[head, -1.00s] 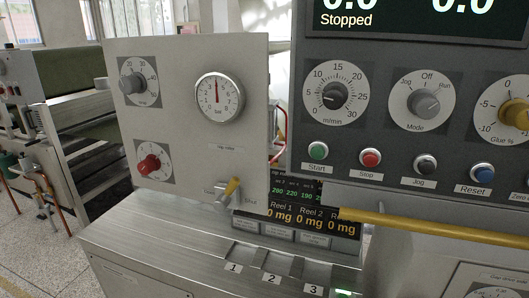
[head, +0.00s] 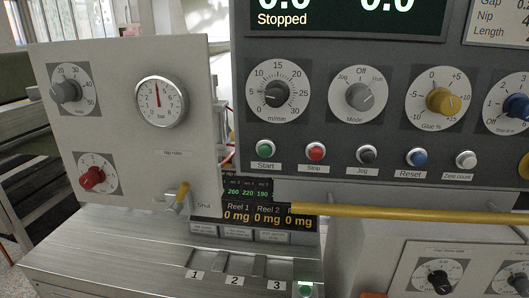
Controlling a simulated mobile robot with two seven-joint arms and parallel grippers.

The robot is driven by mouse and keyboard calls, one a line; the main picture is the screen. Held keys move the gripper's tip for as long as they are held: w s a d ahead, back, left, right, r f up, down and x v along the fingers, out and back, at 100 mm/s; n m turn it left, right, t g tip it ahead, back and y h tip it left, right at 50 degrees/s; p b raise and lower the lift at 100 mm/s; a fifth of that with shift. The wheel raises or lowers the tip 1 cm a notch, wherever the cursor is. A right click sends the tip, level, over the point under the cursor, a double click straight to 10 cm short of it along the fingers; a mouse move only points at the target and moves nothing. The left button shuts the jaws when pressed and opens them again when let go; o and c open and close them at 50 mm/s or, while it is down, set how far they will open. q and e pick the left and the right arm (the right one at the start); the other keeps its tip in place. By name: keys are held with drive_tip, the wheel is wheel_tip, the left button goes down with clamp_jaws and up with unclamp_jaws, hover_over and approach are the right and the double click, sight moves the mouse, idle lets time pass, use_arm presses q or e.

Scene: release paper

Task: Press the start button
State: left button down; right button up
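The green start button (head: 265,148) sits at the lower left of the dark control panel (head: 330,125), above a label reading "Start". To its right in the same row are the red stop button (head: 316,151), the black jog button (head: 366,154), the blue reset button (head: 416,157) and a white zero count button (head: 466,159). The display (head: 340,14) above reads "Stopped". Neither of my grippers can be made out. Small orange pieces show at the right edge and the bottom edge, but I cannot tell what they are.
A yellow bar (head: 400,213) runs across below the button row. A light panel (head: 130,130) with dials, a gauge and a yellow-handled valve (head: 181,196) stands at left. A metal ledge with numbered slots (head: 150,262) lies below. The space before the start button looks clear.

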clamp_jaws()
idle(1.4)
